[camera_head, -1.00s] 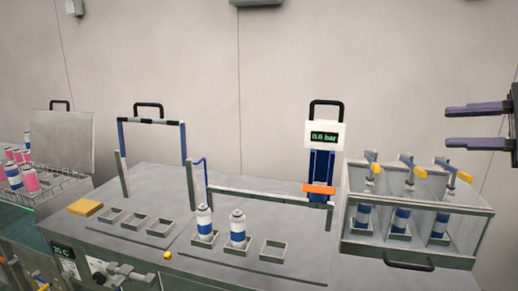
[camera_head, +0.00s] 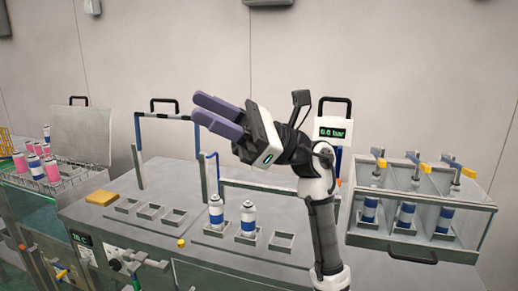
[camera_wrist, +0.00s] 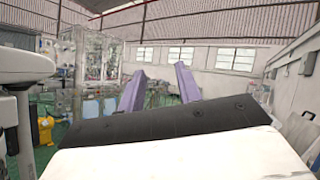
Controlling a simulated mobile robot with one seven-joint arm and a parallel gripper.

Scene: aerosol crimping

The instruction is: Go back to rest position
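My gripper (camera_head: 197,107) is raised above the bench at the centre of the head view, its purple fingers pointing up and to the left. In the wrist view the two fingers (camera_wrist: 159,72) stand apart with nothing between them, so it is open and empty. It touches nothing. My arm rises in front of the bench and hides part of the blue stand under the pressure display (camera_head: 333,129), which reads about 0.6 bar.
Two blue-and-white cans (camera_head: 216,212) (camera_head: 249,219) stand in bench holders; a third holder (camera_head: 281,241) is empty. A clear guarded box (camera_head: 363,239) with three cans stands at right. A wire basket (camera_head: 72,176) of pink and blue cans is at left. A yellow block (camera_head: 101,197) lies on the bench.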

